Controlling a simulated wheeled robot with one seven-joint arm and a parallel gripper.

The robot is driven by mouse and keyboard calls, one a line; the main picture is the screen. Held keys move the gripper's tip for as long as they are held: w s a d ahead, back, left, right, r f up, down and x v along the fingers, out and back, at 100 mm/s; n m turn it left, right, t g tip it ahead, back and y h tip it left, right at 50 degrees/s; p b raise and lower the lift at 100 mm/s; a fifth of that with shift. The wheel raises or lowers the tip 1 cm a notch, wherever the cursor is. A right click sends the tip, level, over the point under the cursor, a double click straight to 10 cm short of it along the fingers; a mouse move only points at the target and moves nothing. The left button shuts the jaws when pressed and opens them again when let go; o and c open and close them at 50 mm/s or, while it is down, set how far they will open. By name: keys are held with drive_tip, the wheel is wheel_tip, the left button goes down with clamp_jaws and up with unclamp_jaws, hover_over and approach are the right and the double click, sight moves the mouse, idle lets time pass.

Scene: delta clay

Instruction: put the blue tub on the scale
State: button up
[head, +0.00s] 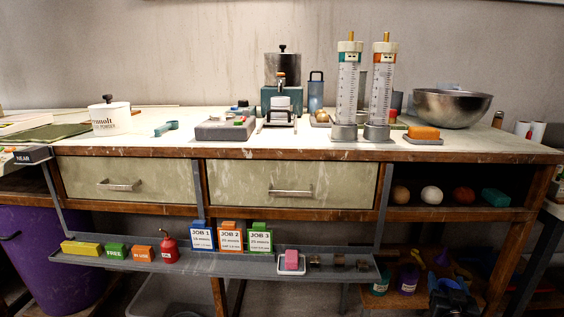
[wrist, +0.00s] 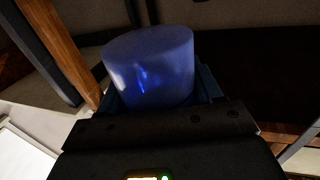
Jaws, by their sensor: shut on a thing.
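The blue tub (wrist: 150,62) fills the upper middle of the wrist view, a smooth rounded cylinder. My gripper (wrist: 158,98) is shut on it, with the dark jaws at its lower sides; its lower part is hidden. In the head view a dark shape low at the right, by the lower shelf, looks like my gripper (head: 452,298); the tub cannot be made out clearly there. A low grey device with coloured buttons, which looks like the scale (head: 212,133), sits on the bench top left of centre.
The bench top (head: 480,143) carries two tall measuring cylinders, a metal bowl (head: 450,108) and an orange block on a tray. A narrow rail shelf (head: 215,262) with cards and blocks runs below the drawers. A wooden post (wrist: 68,50) stands close left in the wrist view.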

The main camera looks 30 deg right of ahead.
drive_tip(key=w+a+n+t+y, duration=0.2)
drive_tip(key=w+a+n+y, duration=0.15)
drive_tip(key=a, duration=0.75)
drive_tip(key=w+a+n+t+y, duration=0.2)
drive_tip(key=w+a+y, duration=0.15)
drive_tip(key=a, duration=0.75)
drive_tip(key=a+r+n+t+y, duration=0.1)
drive_tip(key=a+r+n+y, duration=0.15)
drive_tip(key=a, duration=0.85)
drive_tip(key=a+r+n+t+y, duration=0.15)
drive_tip(key=a+y, duration=0.25)
drive_tip(key=a, duration=0.6)
drive_tip(key=s+r+p, duration=0.3)
drive_tip(key=r+p, duration=0.6)
drive_tip(key=p, duration=1.2)
drive_tip(key=shift+s+g, duration=0.1)
drive_tip(key=shift+g, duration=0.15)
